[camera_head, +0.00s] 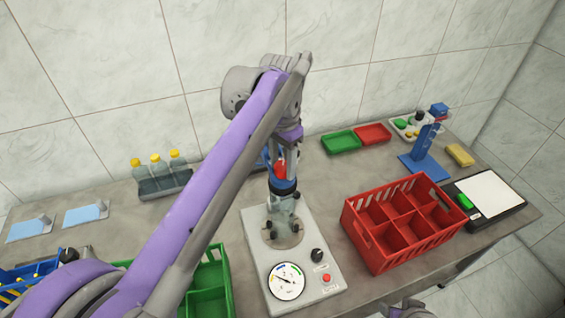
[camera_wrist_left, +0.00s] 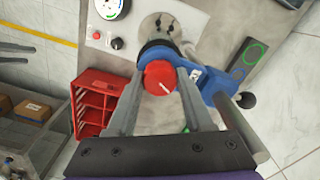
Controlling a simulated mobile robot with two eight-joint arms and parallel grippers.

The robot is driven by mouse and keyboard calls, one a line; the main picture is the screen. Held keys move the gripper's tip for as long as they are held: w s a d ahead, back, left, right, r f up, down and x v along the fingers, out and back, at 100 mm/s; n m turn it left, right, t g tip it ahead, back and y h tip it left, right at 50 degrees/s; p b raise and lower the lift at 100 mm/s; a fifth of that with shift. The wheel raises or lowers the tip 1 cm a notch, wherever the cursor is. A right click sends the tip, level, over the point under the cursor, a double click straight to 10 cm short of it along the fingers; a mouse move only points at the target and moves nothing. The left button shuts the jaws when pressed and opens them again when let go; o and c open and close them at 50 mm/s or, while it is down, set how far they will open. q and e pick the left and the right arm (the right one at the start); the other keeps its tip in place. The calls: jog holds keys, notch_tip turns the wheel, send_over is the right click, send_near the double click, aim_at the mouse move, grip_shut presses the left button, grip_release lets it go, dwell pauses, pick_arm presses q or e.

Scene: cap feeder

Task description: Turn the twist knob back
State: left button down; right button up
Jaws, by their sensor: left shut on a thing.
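The twist knob is a red round cap with a white line on its top (camera_wrist_left: 160,78), in the middle of the left wrist view. It sits over a dark collar, with a blue arm (camera_wrist_left: 207,82) beside it. My left gripper (camera_wrist_left: 162,72) reaches over it with a finger on each side and is shut on the knob. In the head view the red knob (camera_head: 281,170) shows partly between the fingers of my left gripper (camera_head: 284,164), above a clear bottle (camera_head: 284,213) on the grey-white machine base (camera_head: 258,222). A grey part of my right arm (camera_head: 410,309) shows at the bottom edge.
The base carries a dial gauge (camera_head: 287,281), a small black knob (camera_head: 317,255) and a red button (camera_head: 326,278). A red divided crate (camera_head: 362,237) stands to the right, a green crate (camera_head: 225,285) to the left. Yellow-capped bottles stand in a rack (camera_head: 166,187) behind.

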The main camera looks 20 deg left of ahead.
pick_arm(q)
jog(key=shift+c, duration=2)
grip_release()
jog(key=m, duration=0.3)
jog(key=shift+r+m+p, duration=0.1)
jog(key=shift+m+p, duration=0.2)
jog(key=shift+m, duration=0.1)
jog(key=m, duration=0.4)
grip_shut()
jog(key=n+p, duration=0.1)
jog(key=n, duration=0.3)
jog(key=shift+n, duration=0.4)
grip_release()
